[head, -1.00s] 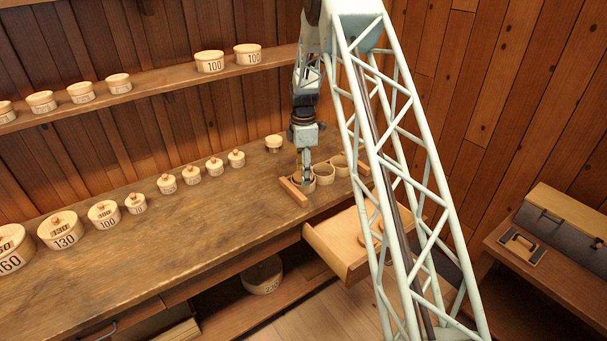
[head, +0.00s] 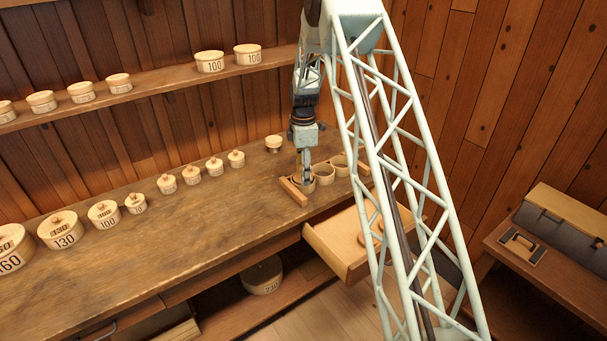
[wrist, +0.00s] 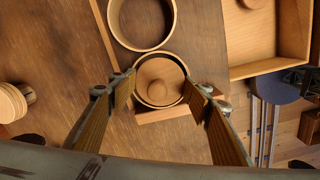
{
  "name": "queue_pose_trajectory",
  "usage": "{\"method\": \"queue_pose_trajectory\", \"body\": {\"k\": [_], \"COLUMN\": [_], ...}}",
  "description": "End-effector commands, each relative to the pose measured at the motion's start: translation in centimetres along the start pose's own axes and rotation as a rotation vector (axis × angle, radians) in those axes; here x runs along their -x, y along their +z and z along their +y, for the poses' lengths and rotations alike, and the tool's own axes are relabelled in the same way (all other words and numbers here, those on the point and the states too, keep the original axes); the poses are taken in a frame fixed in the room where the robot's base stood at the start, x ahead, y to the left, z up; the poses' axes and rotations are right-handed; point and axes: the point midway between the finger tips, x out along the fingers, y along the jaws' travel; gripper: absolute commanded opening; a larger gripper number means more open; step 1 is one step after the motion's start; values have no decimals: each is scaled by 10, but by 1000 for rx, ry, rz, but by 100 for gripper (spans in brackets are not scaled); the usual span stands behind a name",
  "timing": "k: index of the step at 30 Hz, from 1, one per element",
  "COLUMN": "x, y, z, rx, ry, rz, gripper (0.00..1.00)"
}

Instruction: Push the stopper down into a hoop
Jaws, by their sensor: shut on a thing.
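The stopper (wrist: 160,80), a round pale wooden disc with a central knob, sits between my fingertips in the wrist view. A thin ring-shaped rim shows around it, at the end hoop of the row. My gripper (wrist: 160,88) is shut on the stopper, one finger on each side. In the head view my gripper (head: 306,180) points straight down at the near-left hoop (head: 299,187). How deep the stopper sits in that hoop is hidden. An empty hoop (wrist: 142,22) stands beside it, and it also shows in the head view (head: 324,175).
A wooden strip (head: 293,192) edges the hoop row at the left. An open drawer (head: 338,255) juts out below the bench front. A pale lidded piece (head: 274,143) stands behind the row. Several numbered pots (head: 104,214) line the bench to the left, whose middle is clear.

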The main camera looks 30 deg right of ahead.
Motion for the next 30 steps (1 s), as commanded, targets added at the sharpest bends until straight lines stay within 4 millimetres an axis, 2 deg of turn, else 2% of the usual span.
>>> {"method": "queue_pose_trajectory", "body": {"k": [1, 8, 15, 21, 22, 30], "x": [-19, -23, -23, -22, -22, -18], "y": [0, 0, 0, 0, 0, 0], "z": [-8, -6, -6, -6, -6, -4], "rx": [0, 0, 0, 0, 0, 0], "ry": [-17, -16, -15, -16, -16, -13], "rz": [0, 0, 0, 0, 0, 0], "gripper": [22, 24, 34, 37, 61, 82]}}
